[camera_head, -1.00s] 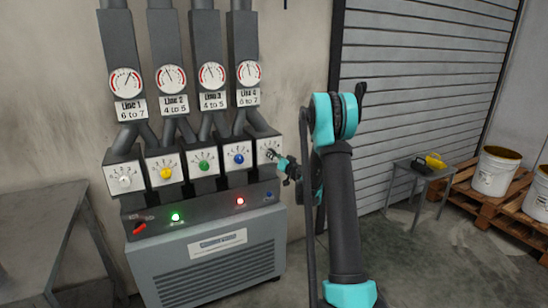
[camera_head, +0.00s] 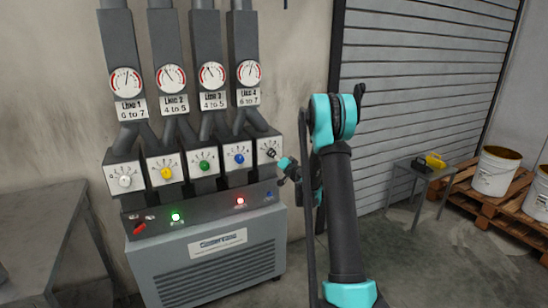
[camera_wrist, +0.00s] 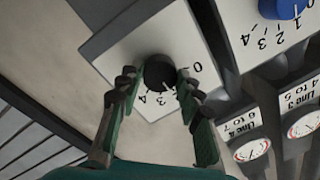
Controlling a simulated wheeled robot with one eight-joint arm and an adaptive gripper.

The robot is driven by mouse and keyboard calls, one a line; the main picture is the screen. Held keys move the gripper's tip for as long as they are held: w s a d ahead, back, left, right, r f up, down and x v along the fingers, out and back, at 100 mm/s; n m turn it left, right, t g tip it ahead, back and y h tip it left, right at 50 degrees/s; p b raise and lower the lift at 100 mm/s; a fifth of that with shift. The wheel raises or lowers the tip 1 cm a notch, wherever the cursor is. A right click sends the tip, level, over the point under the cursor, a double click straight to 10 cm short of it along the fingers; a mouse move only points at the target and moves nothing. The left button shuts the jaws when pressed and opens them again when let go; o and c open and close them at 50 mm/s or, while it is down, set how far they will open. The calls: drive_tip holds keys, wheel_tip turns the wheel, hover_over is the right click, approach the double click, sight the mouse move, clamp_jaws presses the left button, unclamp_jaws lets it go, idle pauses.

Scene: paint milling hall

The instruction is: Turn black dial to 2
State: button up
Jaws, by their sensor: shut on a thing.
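The black dial (camera_wrist: 159,72) sits on a white plate (camera_wrist: 118,50) with a printed number scale, seen upside down in the wrist view. The 0, 3 and 4 are readable there; the 2 and the dial's pointer I cannot make out clearly. My gripper (camera_wrist: 157,82) is shut on the black dial, one finger on each side of it. In the head view, my gripper (camera_head: 276,156) is at the rightmost plate (camera_head: 263,145) of the dial row and partly hides the dial.
White (camera_head: 125,181), yellow (camera_head: 166,173), green (camera_head: 204,166) and blue (camera_head: 239,159) dials stand to the left in the head view. Gauges hang above them. A red lever (camera_head: 139,228) and lit buttons sit below. A small table (camera_head: 416,170) stands right.

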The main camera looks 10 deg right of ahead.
drive_tip(key=o, duration=1.2)
drive_tip(key=shift+c, duration=0.2)
drive_tip(key=v, duration=1.2)
drive_tip(key=shift+f, duration=0.1)
